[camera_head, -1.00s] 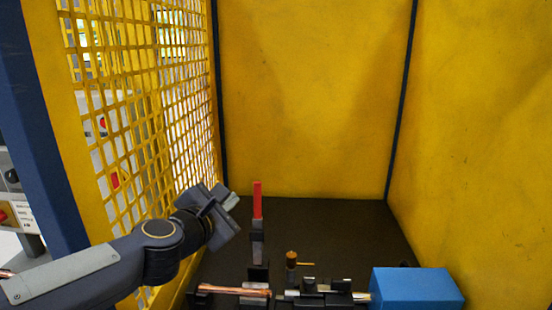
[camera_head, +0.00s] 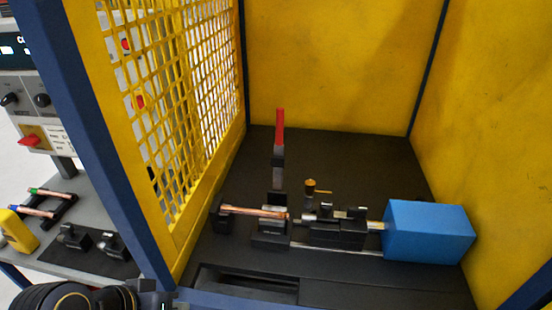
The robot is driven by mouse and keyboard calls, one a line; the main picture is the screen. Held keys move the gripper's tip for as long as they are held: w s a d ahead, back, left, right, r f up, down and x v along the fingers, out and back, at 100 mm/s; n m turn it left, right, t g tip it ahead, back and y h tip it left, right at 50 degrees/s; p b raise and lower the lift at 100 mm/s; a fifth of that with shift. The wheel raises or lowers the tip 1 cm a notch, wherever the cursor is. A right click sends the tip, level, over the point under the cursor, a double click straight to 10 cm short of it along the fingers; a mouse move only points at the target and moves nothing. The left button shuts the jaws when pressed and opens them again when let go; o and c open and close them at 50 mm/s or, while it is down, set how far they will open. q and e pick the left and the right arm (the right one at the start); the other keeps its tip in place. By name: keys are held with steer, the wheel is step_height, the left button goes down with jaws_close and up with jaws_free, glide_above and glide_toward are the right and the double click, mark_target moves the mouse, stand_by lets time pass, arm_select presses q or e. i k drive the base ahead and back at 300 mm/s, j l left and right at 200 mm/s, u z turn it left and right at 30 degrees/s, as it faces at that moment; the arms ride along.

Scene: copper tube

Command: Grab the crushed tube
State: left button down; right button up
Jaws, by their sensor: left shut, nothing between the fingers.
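A copper tube (camera_head: 255,211) lies level in the black clamp fixture (camera_head: 272,241) inside the yellow cage. Its left end rests on a small black support (camera_head: 222,215). I cannot tell from here how far it is crushed. My left gripper (camera_head: 155,298) shows only in part at the bottom edge, left of centre. It is shut and empty, apart from the tube, and outside the cage opening. My right gripper is not in view.
A red-handled lever (camera_head: 280,132) stands upright behind the clamp. A blue block (camera_head: 428,232) is at the right end of the fixture. Yellow mesh (camera_head: 170,120) walls the left side. Outside it, a black rack (camera_head: 63,208) holds copper tubes with coloured ends on a grey table.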

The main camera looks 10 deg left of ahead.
mark_target(279, 216)
steer(key=j+u, duration=0.25)
steer(key=u, duration=0.15)
steer(key=i+j+u, duration=0.1)
steer(key=j+u, duration=0.15)
steer(key=u, duration=0.2)
steer(key=i+j+u, duration=0.1)
steer(key=u, duration=0.3)
steer(key=j, duration=0.1)
